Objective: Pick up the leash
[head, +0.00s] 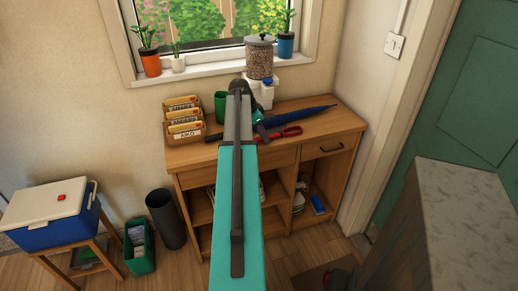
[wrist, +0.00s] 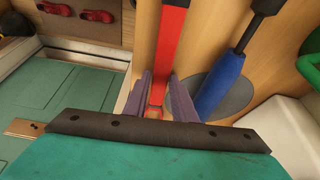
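In the wrist view a flat red strap (wrist: 170,45), which looks like the leash, runs down between the two purple-grey fingers of my gripper (wrist: 160,82). The fingers stand on either side of its lower end. Whether they press on it or are just around it I cannot tell. In the head view a red looped thing (head: 292,131) lies near the front edge of the dresser top, probably the same leash. My arm hides most of my gripper there and part of the dresser top.
A dark blue umbrella (head: 305,115) lies on the dresser (head: 325,125) just behind the red thing. Letter holders (head: 184,120), a green container (head: 221,104) and a pellet dispenser (head: 260,60) stand on top. A stone-topped counter (head: 470,205) is at right.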

